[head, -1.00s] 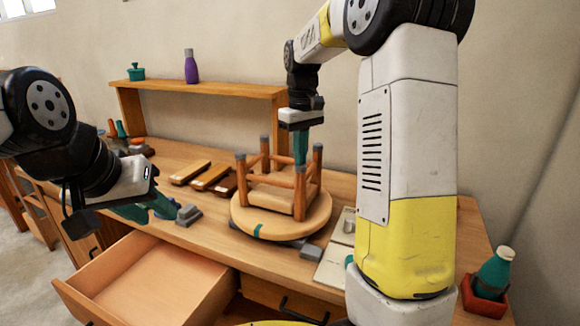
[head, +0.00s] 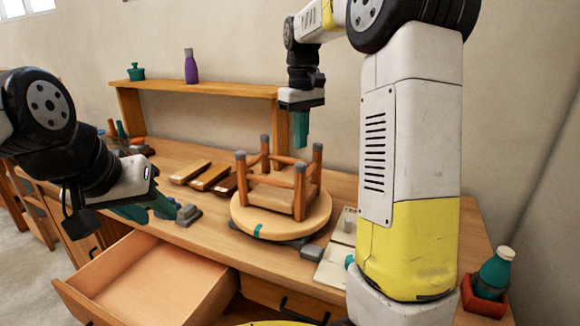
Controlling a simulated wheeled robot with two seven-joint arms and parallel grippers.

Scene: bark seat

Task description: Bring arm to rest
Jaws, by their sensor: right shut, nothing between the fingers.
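My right gripper (head: 300,130) has teal fingers that point down, shut and empty, in the air above the back of the stool. The stool (head: 300,192) is upside down on the bench, its round seat (head: 275,222) below and its legs up with grey tips. A teal strip marks the seat's edge. My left gripper (head: 150,212) is low at the left, over the bench's front edge near the open drawer. Its teal fingers are partly seen from the side, and I cannot tell whether they are apart.
The wooden bench (head: 340,185) has an open, empty-looking drawer (head: 150,285) in front. Wooden pieces (head: 210,177) and a grey block (head: 188,215) lie left of the stool. A shelf (head: 210,88) holds a purple bottle (head: 191,67) and a teal pot (head: 136,72). A teal bottle (head: 495,268) stands in a red holder at right.

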